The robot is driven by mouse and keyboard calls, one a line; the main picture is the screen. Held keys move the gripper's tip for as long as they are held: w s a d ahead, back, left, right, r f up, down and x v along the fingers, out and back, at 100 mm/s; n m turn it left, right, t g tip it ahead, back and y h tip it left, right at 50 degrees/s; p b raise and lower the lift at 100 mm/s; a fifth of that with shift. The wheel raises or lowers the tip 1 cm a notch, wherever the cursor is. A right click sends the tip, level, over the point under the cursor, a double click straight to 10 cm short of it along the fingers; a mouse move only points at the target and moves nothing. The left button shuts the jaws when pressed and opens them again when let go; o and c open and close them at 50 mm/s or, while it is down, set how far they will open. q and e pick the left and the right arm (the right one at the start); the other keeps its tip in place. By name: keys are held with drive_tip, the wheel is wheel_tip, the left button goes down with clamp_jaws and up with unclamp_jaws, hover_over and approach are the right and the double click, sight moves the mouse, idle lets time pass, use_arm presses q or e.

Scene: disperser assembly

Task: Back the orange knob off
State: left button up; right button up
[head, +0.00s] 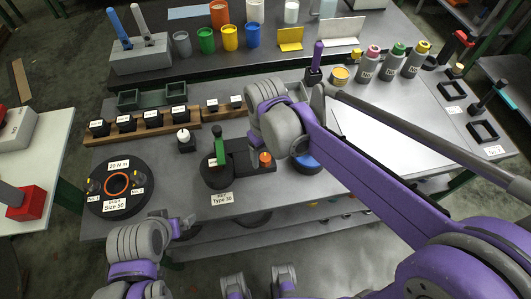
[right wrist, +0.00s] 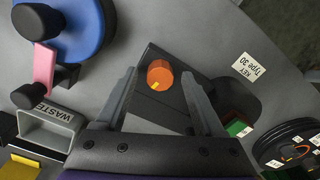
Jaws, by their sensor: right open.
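The orange knob (head: 265,158) stands on a dark block (head: 250,150) joined to the Type 30 unit, beside a green upright part (head: 220,148). In the right wrist view the knob (right wrist: 160,73) shows a yellow mark on its lower-left rim. My right gripper (right wrist: 159,76) is open, with its fingertips on either side of the knob and a gap showing at both sides. Whether they are level with it or above it I cannot tell. In the head view my right wrist hides its fingers. My left gripper (head: 183,226) is near the table's front edge, away from the knob.
A blue round part (head: 306,163) is close to my right arm; the right wrist view shows it (right wrist: 75,30) near a pink piece (right wrist: 46,64) and a waste bin (right wrist: 50,130). A Size 50 disc (head: 120,205) lies at the left. Cups and bottles line the back.

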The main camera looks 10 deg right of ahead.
sight(266, 157)
use_arm(q)
drive_tip(key=shift+w+r+p, duration=0.1)
drive_tip(key=shift+r+p, duration=0.35)
drive_tip(key=shift+r, duration=0.1)
use_arm(e)
wheel_tip(266, 157, up, 11)
drive_tip(key=shift+f, duration=0.15)
use_arm(q)
drive_tip(key=shift+w+r+p, duration=0.2)
drive_tip(key=shift+r+p, duration=0.45)
drive_tip(key=shift+r, duration=0.2)
drive_tip(key=shift+w+r+p, duration=0.15)
drive_tip(key=shift+r+p, duration=0.25)
drive_tip(key=shift+r, duration=0.1)
use_arm(e)
drive_tip(key=s+d+f+m+t, duration=0.1)
drive_tip(key=s+d+f, duration=0.2)
drive_tip(key=s, duration=0.1)
drive_tip(key=s+d+f+m+t, duration=0.2)
drive_tip(key=s+d+f, duration=0.1)
drive_tip(key=s, duration=0.1)
drive_tip(key=s+d+f+m+t, duration=0.2)
drive_tip(key=s+d+f, duration=0.1)
drive_tip(key=s, duration=0.1)
drive_tip(key=shift+d+f, duration=0.2)
drive_tip(key=shift+d, duration=0.1)
use_arm(q)
drive_tip(key=shift+c, duration=0.3)
